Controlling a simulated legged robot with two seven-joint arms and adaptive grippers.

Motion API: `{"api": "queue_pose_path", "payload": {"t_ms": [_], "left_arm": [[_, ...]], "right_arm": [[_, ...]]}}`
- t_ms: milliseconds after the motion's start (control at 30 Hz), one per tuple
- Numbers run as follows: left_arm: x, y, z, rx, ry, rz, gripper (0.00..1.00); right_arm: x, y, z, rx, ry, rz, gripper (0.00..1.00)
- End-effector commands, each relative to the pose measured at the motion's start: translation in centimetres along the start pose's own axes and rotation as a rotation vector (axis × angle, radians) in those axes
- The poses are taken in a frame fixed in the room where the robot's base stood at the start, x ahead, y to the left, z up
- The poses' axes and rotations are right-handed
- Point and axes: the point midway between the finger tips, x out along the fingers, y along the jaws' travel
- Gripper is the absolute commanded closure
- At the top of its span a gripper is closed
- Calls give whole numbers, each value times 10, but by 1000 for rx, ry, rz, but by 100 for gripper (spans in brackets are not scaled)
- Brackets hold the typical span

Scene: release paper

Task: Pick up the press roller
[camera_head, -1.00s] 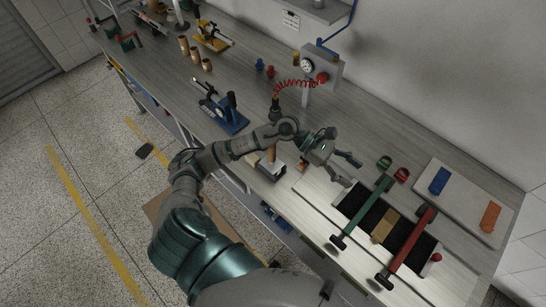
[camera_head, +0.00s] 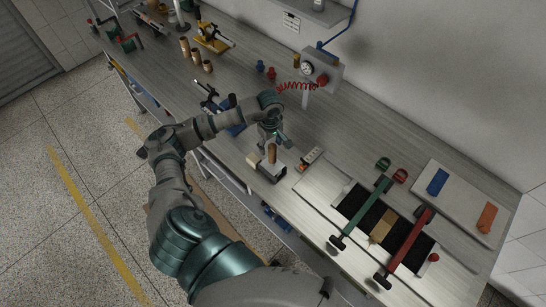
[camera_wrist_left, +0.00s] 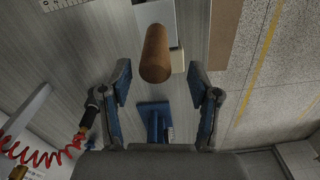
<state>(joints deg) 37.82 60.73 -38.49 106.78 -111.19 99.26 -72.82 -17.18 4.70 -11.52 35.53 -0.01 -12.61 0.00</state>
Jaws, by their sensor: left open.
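The press roller appears to be the tool with an upright brown wooden handle (camera_head: 271,154) on a grey metal body (camera_head: 272,174), near the front edge of the bench. My left gripper (camera_head: 277,139) is right behind the handle in the head view, pointing down and open. In the left wrist view the handle (camera_wrist_left: 155,52) stands ahead of the open fingers (camera_wrist_left: 160,84), roughly centred between them and apart from both. The roller part itself is not clear. My right gripper is not in view.
A pale block (camera_head: 252,160) sits beside the tool. A blue-based device (camera_head: 236,129) stands behind my left forearm. A small orange-and-dark item (camera_head: 310,157) lies to the right, before the board with green (camera_head: 362,208) and red (camera_head: 408,248) bars. A gauge box with red coil (camera_head: 322,72) stands behind.

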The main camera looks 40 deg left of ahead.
Motion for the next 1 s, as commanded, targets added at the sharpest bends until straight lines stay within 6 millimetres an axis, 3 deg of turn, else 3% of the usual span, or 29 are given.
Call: {"api": "queue_pose_path", "payload": {"t_ms": [267, 533, 833, 1000], "left_arm": [[24, 1, 2, 0, -3, -2, 38], [63, 7, 7, 0, -2, 0, 38], [70, 7, 5, -1, 0, 2, 38], [70, 7, 4, -1, -1, 2, 81]], "right_arm": [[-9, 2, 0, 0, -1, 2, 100], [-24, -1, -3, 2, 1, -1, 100], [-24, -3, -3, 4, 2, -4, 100], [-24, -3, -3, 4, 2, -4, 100]]}}
